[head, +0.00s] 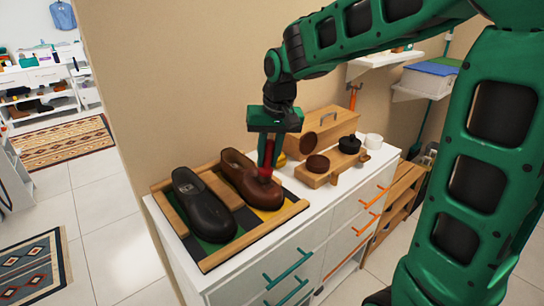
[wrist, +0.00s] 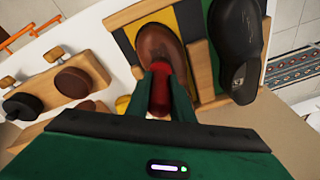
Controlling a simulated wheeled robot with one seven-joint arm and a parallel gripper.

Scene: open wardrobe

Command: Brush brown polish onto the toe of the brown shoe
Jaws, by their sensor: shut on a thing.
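The brown shoe (head: 237,169) lies on a wood-edged rack on the white cabinet, beside the black shoe (head: 201,208). My gripper (head: 267,167) is shut on a red-handled tool (head: 265,175), seemingly a brush. It points down over the front part of the brown shoe. In the wrist view, the red tool (wrist: 160,92) stands between my fingers in front of the brown shoe (wrist: 160,45). Its lower end is hidden, so I cannot tell if it touches the leather. A round brown polish tin (head: 318,163) sits on a wooden block to the right.
A wooden box (head: 326,124) with a handle stands behind, against the wall. The strip of cabinet top (head: 325,205) in front of the block is clear.

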